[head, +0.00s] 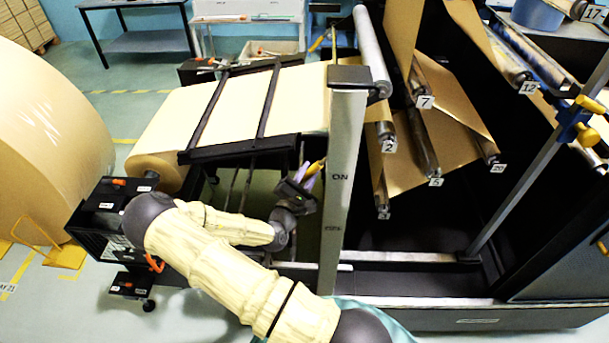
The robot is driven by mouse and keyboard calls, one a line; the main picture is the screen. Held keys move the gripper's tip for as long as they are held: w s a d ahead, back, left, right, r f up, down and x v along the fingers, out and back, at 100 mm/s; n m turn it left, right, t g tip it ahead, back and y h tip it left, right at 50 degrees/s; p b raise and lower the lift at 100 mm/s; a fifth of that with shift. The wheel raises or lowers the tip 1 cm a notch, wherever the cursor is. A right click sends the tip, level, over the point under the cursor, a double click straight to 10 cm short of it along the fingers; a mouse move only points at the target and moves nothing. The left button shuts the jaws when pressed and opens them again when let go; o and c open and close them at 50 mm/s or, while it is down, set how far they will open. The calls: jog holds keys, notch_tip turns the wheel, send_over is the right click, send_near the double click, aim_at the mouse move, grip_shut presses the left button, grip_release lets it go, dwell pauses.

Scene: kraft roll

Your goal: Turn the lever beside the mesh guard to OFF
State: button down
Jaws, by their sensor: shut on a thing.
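A pale upright post (346,140) carries an ON label and, lower down, a dark label too blurred to read surely. The lever's yellow handle (317,167) shows just left of the post, near the height of ON, and slants up to the right. The gripper's dark body and wrist hide the lower part of the lever. A black frame with crossbars (240,150) lies over the paper web to the left; I cannot make out mesh in it.
Rollers with number tags (424,150) and brown paper stand close to the right of the post. A large paper roll (45,140) is at the far left. A black box (105,215) stands left of my arm. Open floor shows at the lower left.

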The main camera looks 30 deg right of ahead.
dwell(0.3)
jog(key=c, duration=1.3)
grip_release()
jog(key=shift+s, duration=0.1)
jog(key=shift+o, duration=0.2)
jog(key=b+v, duration=0.5)
jog(key=v, duration=1.2)
jog(key=shift+s+a+b, duration=0.15)
jog(key=shift+a+b, duration=0.05)
jog(key=shift+b, duration=0.1)
